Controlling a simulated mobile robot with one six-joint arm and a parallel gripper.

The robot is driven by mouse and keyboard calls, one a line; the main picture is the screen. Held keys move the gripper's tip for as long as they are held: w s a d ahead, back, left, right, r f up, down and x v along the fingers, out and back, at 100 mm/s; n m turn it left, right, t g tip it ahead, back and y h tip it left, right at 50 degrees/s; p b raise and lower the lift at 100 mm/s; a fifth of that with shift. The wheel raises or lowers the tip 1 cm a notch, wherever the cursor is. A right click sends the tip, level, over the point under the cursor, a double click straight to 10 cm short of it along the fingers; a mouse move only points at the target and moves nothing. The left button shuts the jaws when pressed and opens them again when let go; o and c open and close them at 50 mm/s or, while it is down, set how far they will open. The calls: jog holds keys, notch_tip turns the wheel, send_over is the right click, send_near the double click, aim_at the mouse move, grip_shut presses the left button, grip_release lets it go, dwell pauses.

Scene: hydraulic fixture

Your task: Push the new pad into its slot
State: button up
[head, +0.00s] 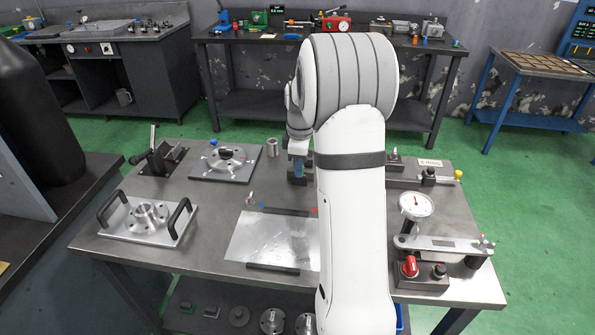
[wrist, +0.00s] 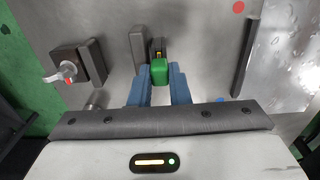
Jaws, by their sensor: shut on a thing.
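My gripper (wrist: 160,85) has two blue fingers and is shut on a green pad (wrist: 160,70) in the wrist view. The pad is at a dark fixture block (wrist: 139,48) with a slot. A bit of yellow shows just beyond the pad; I cannot tell how far the pad sits in the slot. In the head view my arm hides most of this spot; only a blue finger (head: 298,166) and part of the dark fixture (head: 297,180) show at the arm's left side. The pad is hidden there.
A clamp with a metal lever (wrist: 68,72) stands to the left in the wrist view. A dark bar (wrist: 245,55) lies to the right. In the head view, a flange plate with handles (head: 147,218), a round fixture (head: 226,160) and a dial gauge (head: 415,206) stand on the bench.

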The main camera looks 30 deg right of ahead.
jog(key=shift+o, duration=1.2)
grip_shut()
jog(key=shift+f, duration=0.1)
jog(key=o, duration=0.6)
grip_release()
jog(key=shift+s, duration=0.1)
jog(key=shift+o, duration=0.2)
jog(key=shift+s+r, duration=0.1)
jog(key=shift+r, duration=3.85)
